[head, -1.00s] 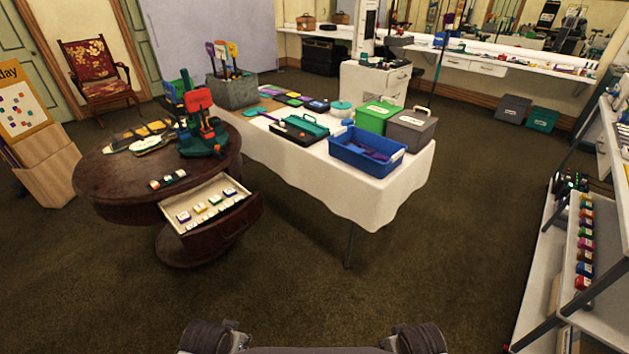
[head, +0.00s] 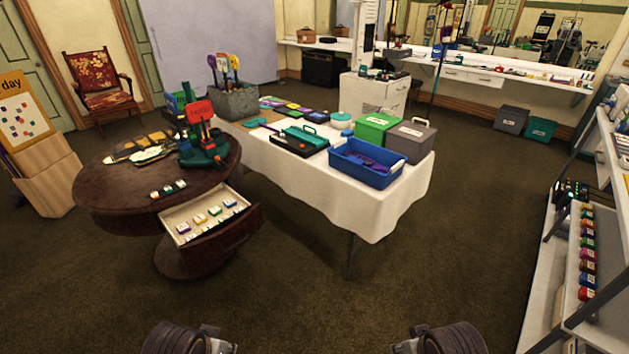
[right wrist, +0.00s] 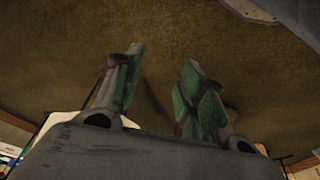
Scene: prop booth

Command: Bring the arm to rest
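My right gripper (right wrist: 163,58) shows in the right wrist view with its two green-padded fingers spread apart. Nothing is between them, and dark brown carpet lies beyond. In the head view only dark parts of my two arms show at the bottom edge, one on each side. My left gripper is not in the head view, and no left wrist view is given.
A round dark table (head: 97,197) with a pulled-out drawer (head: 236,235) stands at left. Beside it, a white-clothed table (head: 390,208) bears a blue bin (head: 377,176) and boxes. A shelf unit (head: 535,283) stands at right. Carpet (head: 440,270) between is clear.

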